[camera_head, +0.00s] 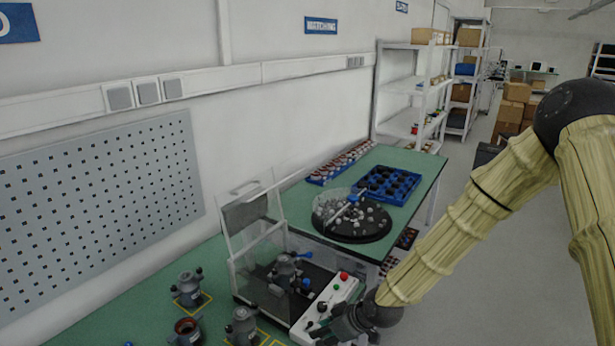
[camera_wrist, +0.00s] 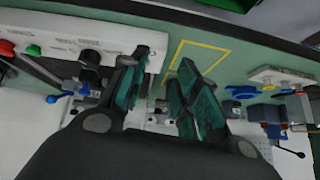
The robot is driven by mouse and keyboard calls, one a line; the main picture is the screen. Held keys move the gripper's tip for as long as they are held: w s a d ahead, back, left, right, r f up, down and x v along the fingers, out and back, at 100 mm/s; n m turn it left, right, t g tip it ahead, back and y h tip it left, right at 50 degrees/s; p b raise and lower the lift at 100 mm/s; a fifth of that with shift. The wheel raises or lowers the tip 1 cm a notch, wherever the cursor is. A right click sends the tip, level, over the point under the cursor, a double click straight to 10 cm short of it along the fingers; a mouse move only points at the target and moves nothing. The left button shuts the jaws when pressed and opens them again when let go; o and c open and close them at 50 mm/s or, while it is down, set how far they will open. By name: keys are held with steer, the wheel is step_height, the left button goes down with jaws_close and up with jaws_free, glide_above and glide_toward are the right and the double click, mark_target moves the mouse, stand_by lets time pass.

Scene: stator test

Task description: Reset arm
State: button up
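My arm comes in from the right in the head view. My gripper (camera_head: 345,325) is low at the front, over or beside the white control panel (camera_head: 335,300) of a test box (camera_head: 262,245); contact cannot be told there. In the wrist view my gripper (camera_wrist: 167,82) has its two dark green fingers apart, with nothing seen held between them. The panel (camera_wrist: 62,32) with its red and green buttons and a black knob lies behind the left finger. The test box has a raised clear lid (camera_head: 250,210), and a grey motor-like part (camera_head: 285,270) sits inside.
Grey parts (camera_head: 189,289) stand on the green table (camera_head: 150,290) left of the box. A round black tray (camera_head: 350,228) and a blue crate (camera_head: 388,183) are behind it. An empty yellow outline (camera_wrist: 200,58) is on the table. Open floor (camera_head: 480,285) lies right.

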steer(key=s+d+f+m+g+h+b, duration=0.1)
steer(key=s+d+f+m, duration=0.2)
steer(key=s+f, duration=0.5)
steer(key=s+d+f+m+g+h+b, duration=0.1)
steer(key=s+d+f+m, duration=0.15)
steer(key=s+f, duration=0.55)
steer(key=s+d+f+m+g+h+b, duration=0.1)
steer(key=s+d+f, duration=0.3)
steer(key=s, duration=0.6)
steer(key=s+d+f+m+g+h, duration=0.1)
steer(key=s+d+f+m+h, duration=0.2)
steer(key=s+d, duration=0.5)
steer(key=shift+s+d+f+m+b, duration=0.35)
steer(key=shift+s+m, duration=0.2)
steer(key=shift+s, duration=0.65)
